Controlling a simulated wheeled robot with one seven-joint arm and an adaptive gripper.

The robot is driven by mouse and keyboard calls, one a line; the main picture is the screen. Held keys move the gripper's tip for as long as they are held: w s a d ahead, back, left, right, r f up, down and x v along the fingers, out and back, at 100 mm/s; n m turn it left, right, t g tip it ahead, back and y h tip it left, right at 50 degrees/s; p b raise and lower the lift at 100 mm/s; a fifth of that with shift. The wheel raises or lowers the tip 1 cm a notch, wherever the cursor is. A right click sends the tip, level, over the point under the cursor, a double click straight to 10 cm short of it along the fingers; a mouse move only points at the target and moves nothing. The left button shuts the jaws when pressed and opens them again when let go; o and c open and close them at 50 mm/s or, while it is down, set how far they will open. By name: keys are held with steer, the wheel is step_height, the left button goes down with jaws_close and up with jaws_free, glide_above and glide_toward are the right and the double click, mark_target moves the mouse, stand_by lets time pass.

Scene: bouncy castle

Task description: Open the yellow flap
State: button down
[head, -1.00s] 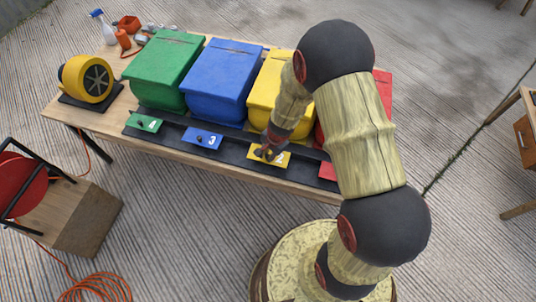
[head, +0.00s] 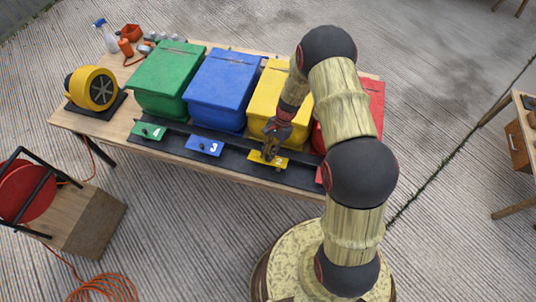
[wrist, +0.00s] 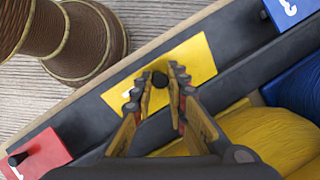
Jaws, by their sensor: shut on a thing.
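The yellow flap (head: 281,161) is a small plate with a white number and a dark knob, in the black strip before the yellow bin (head: 275,92). It looks flat in the strip. In the wrist view the flap (wrist: 200,60) lies under my fingertips, and its number is partly hidden. My gripper (head: 268,155) points down at the flap from above. In the wrist view my gripper (wrist: 159,85) has a finger on each side of the black knob (wrist: 160,78) and is shut on it.
The green flap (head: 149,131), blue flap (head: 204,146) and red flap (wrist: 38,153) share the black strip. Green (head: 165,75), blue (head: 222,85) and red bins stand behind on the wooden table. A yellow blower (head: 92,88) stands at the left end.

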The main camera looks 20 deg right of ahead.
steer(key=shift+w+d+r+g+y, duration=0.2)
steer(key=shift+w+g+y, duration=0.1)
steer(key=shift+w, duration=0.05)
stand_by(0.4)
steer(key=c, duration=1.7)
jaws_free()
steer(key=shift+c, duration=0.2)
steer(key=v, duration=1.2)
steer(key=shift+w+f, duration=0.1)
